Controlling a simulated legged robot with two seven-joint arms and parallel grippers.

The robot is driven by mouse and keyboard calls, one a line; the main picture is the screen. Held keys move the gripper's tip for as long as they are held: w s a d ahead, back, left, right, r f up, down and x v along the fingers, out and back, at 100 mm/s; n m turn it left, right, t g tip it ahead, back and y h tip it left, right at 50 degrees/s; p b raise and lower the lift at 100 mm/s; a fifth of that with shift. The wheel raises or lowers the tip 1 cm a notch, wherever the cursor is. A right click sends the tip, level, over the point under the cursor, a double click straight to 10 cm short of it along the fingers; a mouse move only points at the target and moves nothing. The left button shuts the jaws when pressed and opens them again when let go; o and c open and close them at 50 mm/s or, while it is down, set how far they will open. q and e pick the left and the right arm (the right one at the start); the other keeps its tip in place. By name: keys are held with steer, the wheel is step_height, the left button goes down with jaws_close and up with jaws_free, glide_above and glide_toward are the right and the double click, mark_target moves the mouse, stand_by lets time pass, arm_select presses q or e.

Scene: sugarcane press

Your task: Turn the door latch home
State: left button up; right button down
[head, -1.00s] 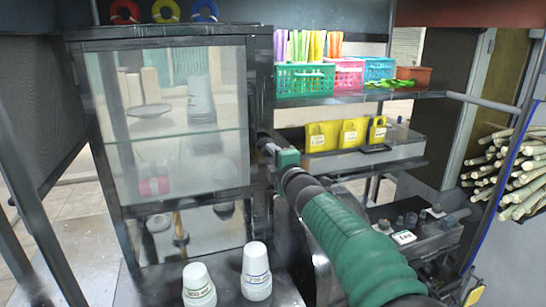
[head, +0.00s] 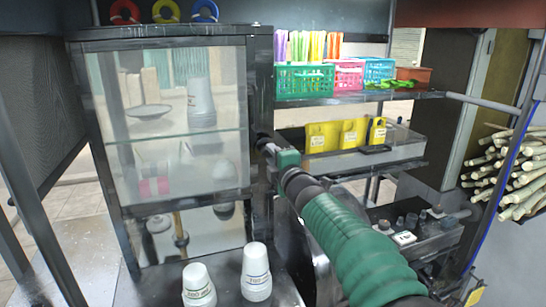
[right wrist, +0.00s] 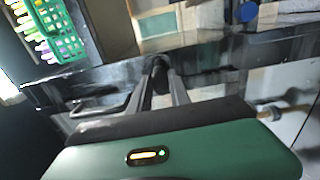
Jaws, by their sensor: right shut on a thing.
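The glass-fronted cabinet (head: 260,75) stands at left of centre in the head view, its door appearing closed. My right arm reaches to the right edge of its door frame, and my right gripper (head: 263,143) is there, mostly hidden by its own wrist. In the right wrist view my right gripper (right wrist: 168,84) has its two fingers shut on the small dark door latch (right wrist: 160,66) at the cabinet's edge. The latch's exact angle is hard to tell because it is dark and partly covered by the fingers. My left gripper is not in view.
Two stacks of white cups (head: 256,272) stand on the counter before the cabinet. A shelf with coloured baskets (head: 304,80) is to the right, above yellow packets (head: 322,137). Machinery (head: 430,230) sits beside my right forearm. Sugarcane (head: 510,175) is stacked at far right.

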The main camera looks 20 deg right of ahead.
steer(key=shift+f, duration=0.5)
steer(key=c, duration=1.5)
jaws_free()
steer(key=shift+o, duration=1.3)
steer(key=shift+r, duration=0.1)
steer(key=shift+o, duration=0.2)
steer(key=shift+r, duration=0.15)
steer(key=s+b, duration=0.5)
steer(key=s, duration=1.1)
steer(key=shift+s+d, duration=0.2)
steer(key=shift+s, duration=0.1)
